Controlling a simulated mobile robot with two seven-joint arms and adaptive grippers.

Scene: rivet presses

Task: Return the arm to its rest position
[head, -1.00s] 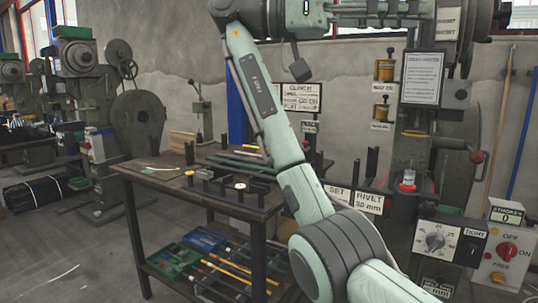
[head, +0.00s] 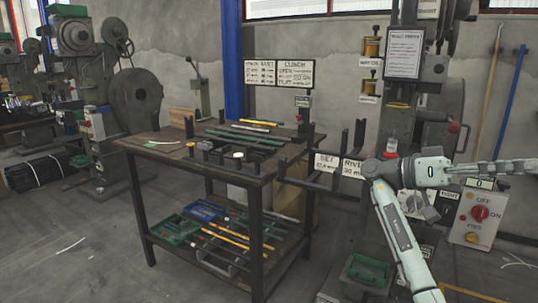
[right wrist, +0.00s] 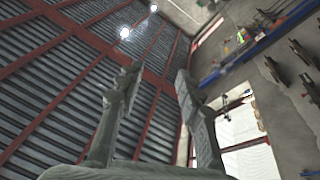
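My right arm (head: 405,235) comes up from the bottom right of the head view, pale green with dark joints. Its wrist bends to the right in front of the press, and my right gripper (head: 515,172) points toward the right edge. In the right wrist view my right gripper (right wrist: 157,78) has its two fingers apart, with nothing between them. Behind the fingers are the corrugated ceiling and a wall. My left arm and left gripper are not in view.
A dark workbench (head: 150,145) with rods and a lower shelf stands left of the arm. The press control box (head: 468,225) is just below the gripper and partly hidden. Signs (head: 327,164) stand beside the arm. Floor at left front is mostly clear.

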